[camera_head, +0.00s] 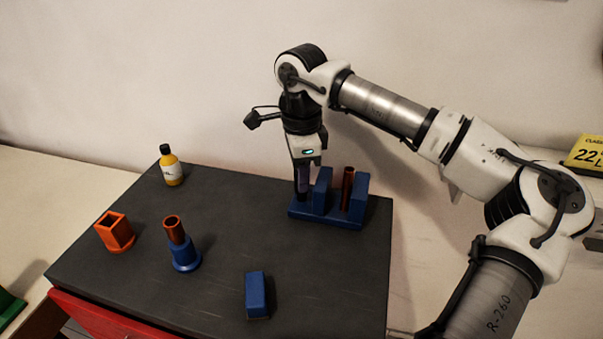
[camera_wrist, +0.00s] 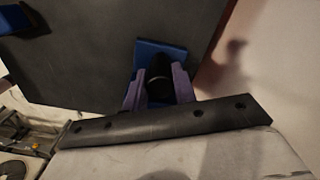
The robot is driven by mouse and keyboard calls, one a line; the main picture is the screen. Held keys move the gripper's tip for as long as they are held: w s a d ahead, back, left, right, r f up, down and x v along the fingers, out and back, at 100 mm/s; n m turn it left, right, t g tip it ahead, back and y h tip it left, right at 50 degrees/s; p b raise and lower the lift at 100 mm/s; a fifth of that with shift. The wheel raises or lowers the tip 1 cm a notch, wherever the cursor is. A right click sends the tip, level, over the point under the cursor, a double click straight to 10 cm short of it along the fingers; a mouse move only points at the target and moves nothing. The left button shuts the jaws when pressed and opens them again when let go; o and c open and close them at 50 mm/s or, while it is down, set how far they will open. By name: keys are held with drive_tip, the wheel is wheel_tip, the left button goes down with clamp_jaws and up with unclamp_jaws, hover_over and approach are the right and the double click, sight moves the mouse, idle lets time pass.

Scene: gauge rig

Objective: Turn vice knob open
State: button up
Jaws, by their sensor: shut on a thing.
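The blue vice (camera_head: 325,217) stands at the back right of the dark table top, with two upright blue blocks. A copper-brown tube (camera_head: 348,188) stands upright at its right block. My gripper (camera_head: 302,187) points down at the vice's left end. In the wrist view, the purple fingers of my gripper (camera_wrist: 159,88) are shut on the black round knob (camera_wrist: 160,76), one on each side. Blue vice body (camera_wrist: 150,48) shows behind it. In the head view the knob is mostly hidden by the fingers.
A yellow bottle (camera_head: 171,167) stands at the back left. An orange square holder (camera_head: 114,232), a blue round stand (camera_head: 186,257) with a copper tube (camera_head: 174,229), and a blue block (camera_head: 257,294) stand nearer the front. The middle of the dark table (camera_head: 235,225) is clear.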

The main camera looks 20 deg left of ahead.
idle(0.4)
drive_tip(key=o, duration=1)
wheel_tip(320, 180, up, 14)
drive_tip(key=shift+f, duration=0.15)
